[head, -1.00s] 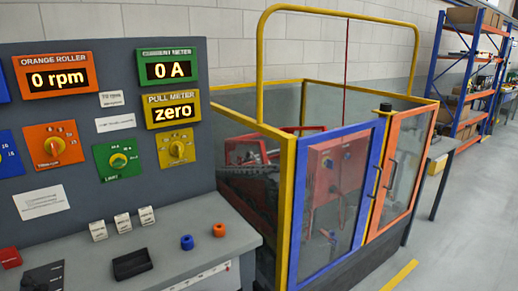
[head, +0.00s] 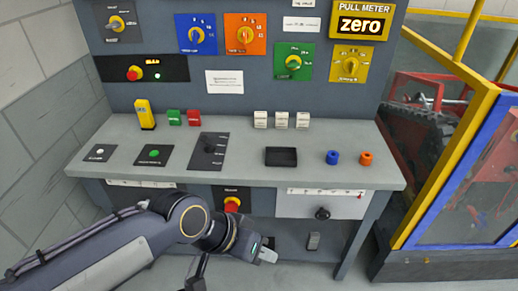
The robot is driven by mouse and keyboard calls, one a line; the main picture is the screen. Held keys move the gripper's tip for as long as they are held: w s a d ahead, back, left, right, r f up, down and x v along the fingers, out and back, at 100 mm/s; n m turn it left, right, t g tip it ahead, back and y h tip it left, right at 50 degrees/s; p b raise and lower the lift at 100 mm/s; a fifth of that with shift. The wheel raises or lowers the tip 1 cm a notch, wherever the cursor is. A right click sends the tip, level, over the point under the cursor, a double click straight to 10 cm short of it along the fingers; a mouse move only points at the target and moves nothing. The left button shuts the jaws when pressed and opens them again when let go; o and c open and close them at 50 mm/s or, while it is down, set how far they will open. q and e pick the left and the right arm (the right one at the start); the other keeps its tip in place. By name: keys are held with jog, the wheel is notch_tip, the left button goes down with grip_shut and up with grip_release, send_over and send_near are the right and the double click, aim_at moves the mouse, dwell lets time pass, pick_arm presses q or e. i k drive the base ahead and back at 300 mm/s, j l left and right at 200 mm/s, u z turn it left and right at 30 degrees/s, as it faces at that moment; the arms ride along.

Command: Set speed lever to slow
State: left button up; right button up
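A dark plate with a slot and a small dark lever (head: 209,146) lies on the grey desk top, left of centre in the head view. It looks like the speed lever, but its label and exact setting are too small to read. My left arm comes in from the lower left. My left gripper (head: 264,254) is in front of the desk and below its top, well apart from the lever. Its fingers are seen edge-on, so I cannot tell if they are open. My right gripper is not in view.
A yellow-framed cage stands right.

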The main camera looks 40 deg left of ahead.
aim_at(203, 138)
jog(key=u, duration=0.4)
jog(key=k+u, duration=0.1)
jog(key=u, duration=0.75)
jog(key=k+j+u, duration=0.1)
jog(key=u, duration=0.3)
jog(key=i+l+u, duration=0.15)
jog(key=i+u, duration=0.15)
jog(key=i, duration=0.15)
jog(key=i+l+u, duration=0.3)
jog(key=i, duration=0.15)
